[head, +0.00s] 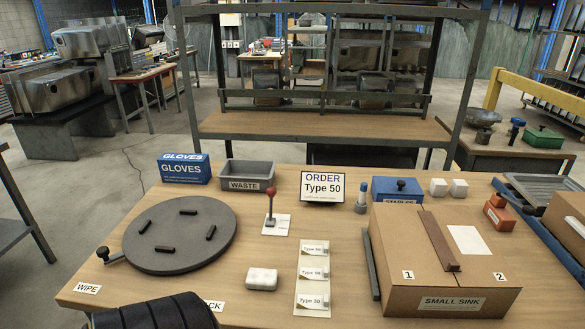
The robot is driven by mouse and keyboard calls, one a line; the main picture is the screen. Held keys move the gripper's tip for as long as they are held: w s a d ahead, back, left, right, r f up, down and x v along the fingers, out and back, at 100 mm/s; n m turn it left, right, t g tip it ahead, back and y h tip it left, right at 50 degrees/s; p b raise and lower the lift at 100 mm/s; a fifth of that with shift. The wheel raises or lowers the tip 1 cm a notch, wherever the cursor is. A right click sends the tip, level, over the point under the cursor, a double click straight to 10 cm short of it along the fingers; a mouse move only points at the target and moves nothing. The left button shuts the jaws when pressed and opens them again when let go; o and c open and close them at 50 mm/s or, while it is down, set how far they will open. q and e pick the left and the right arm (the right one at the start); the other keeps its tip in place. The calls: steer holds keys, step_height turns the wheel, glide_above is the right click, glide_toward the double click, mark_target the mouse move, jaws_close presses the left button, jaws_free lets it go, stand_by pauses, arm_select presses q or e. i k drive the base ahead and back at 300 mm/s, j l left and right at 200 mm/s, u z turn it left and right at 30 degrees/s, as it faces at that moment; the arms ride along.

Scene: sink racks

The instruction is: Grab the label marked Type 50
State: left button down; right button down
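Three small white labels lie in a column on a pale backing strip (312,312) at the front middle of the table. They are the top label (314,249), the middle label (314,273) and the bottom label (313,300). Each starts with "Type", but the numbers are too small to read with certainty. A standing sign (323,187) behind them reads "ORDER Type 50". Neither of my grippers is in view.
A white block (262,279) lies left of the labels. A red-knobbed lever (271,205) stands behind it. A round grey turntable (180,234) is at left, and a "SMALL SINK" carton (440,285) at right. A black ribbed shape (155,313) covers the front left edge.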

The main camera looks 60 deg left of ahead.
mark_target(316, 273)
steer(key=u, duration=1.55)
